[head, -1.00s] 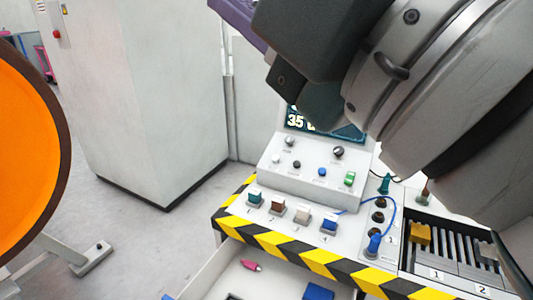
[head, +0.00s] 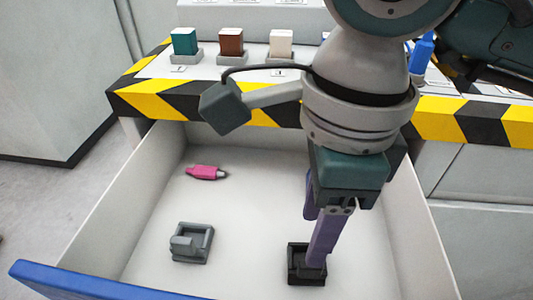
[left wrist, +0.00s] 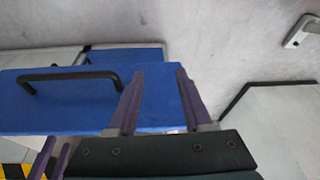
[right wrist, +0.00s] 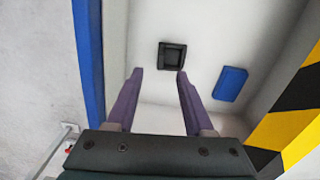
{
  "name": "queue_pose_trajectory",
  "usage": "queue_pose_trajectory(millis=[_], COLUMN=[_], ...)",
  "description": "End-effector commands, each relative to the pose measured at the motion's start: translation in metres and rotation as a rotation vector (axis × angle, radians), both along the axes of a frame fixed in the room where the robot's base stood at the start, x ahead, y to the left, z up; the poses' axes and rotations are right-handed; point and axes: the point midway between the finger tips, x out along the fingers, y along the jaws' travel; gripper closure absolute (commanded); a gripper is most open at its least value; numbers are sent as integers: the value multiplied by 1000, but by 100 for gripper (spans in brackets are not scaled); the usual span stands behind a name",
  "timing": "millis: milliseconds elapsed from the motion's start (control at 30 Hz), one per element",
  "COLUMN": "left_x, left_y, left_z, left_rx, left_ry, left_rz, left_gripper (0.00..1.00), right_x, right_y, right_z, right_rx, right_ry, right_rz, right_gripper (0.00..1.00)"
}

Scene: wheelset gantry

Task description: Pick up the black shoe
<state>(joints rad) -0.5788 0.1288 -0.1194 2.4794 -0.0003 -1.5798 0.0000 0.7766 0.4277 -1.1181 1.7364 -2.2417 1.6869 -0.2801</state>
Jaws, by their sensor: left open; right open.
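The black shoe (head: 294,263) is a small square black block with a hollow middle, lying on the floor of the open drawer (head: 240,262). It also shows in the right wrist view (right wrist: 172,57), beyond the fingertips and lined up between them. My right gripper (head: 316,240) points down into the drawer with purple fingers, open and empty. In the head view one finger hides part of the shoe; I cannot tell how high the tips are. My left gripper (left wrist: 159,73) is open and empty in front of the blue drawer front (left wrist: 60,115) with its black handle (left wrist: 65,77).
A grey block with a raised peg (head: 190,243) and a pink piece (head: 206,172) lie in the drawer. A blue block (right wrist: 230,83) lies near the shoe. The drawer walls and the yellow-black striped bench edge (head: 205,101) surround the right gripper.

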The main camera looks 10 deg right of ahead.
Motion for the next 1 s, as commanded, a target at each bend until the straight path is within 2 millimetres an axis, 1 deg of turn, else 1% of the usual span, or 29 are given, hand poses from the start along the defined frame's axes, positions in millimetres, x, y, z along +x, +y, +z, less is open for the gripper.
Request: queue_pose_trajectory(millis=[33,100,167,300,467,600,700,800,1000], left_x=[0,0,0,0,0,0,0,0,0], left_y=[0,0,0,-2,-4,-4,-4,-4,-3], left_z=[-6,-8,-9,-17,-24,-35,-40,-42,-41], left_rx=[-1,-1,-1,-7,-13,-14,-14,-14,-13], left_ry=[0,-1,-1,0,0,0,0,0,1], left_rz=[0,0,1,3,7,8,8,7,6], left_gripper=[50,50,50,50,50,50,50,50,50], right_x=[2,3,3,2,2,0,1,1,1], right_y=[-6,-10,-10,-9,-8,-7,-6,-6,-6], right_z=[-7,-11,-17,-39,-58,-82,-96,-103,-103], right_rx=[-27,-45,-46,-44,-41,-40,-39,-40,-39], right_ry=[-6,-8,-6,-3,-4,-3,-4,-6,-7], right_rz=[-1,-1,-1,-2,-2,-2,-2,-1,-1], right_gripper=[48,48,48,48,48,48,48,48,48])
